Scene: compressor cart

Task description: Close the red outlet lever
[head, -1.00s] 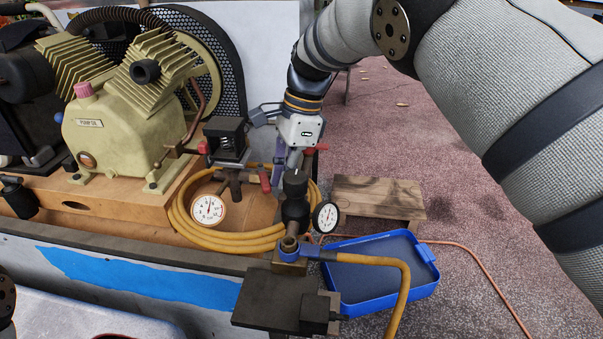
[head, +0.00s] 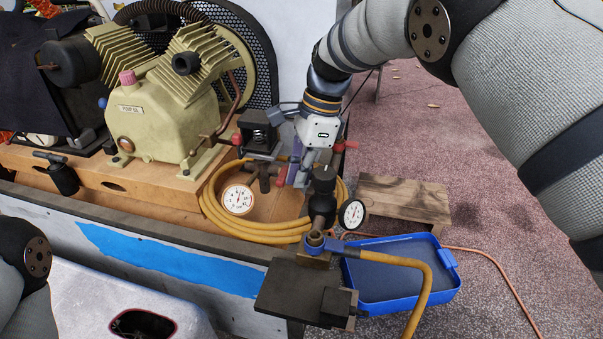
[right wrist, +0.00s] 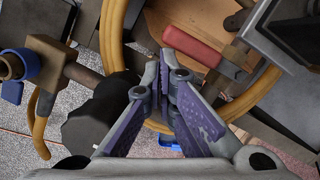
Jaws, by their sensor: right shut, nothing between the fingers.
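A red-sleeved lever (head: 281,177) sits beside the dark fittings under the black pressure switch, and it shows large in the right wrist view (right wrist: 195,45). A second red handle (head: 345,146) sticks out just right of my gripper's body. I cannot tell for certain which is the outlet lever. My right gripper (head: 297,180) points down between the pressure switch and the black regulator. In the right wrist view its purple-padded fingers (right wrist: 159,68) are shut and empty, close beside the first lever. Whether they touch it is unclear. My left gripper is out of the picture.
The black regulator (head: 322,187) with its gauge (head: 352,213) stands just right of my fingers. A white gauge (head: 238,199) and coiled yellow hose (head: 219,219) lie left and below. The pressure switch (head: 259,134) is close on the left. A blue tray (head: 449,283) lies right.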

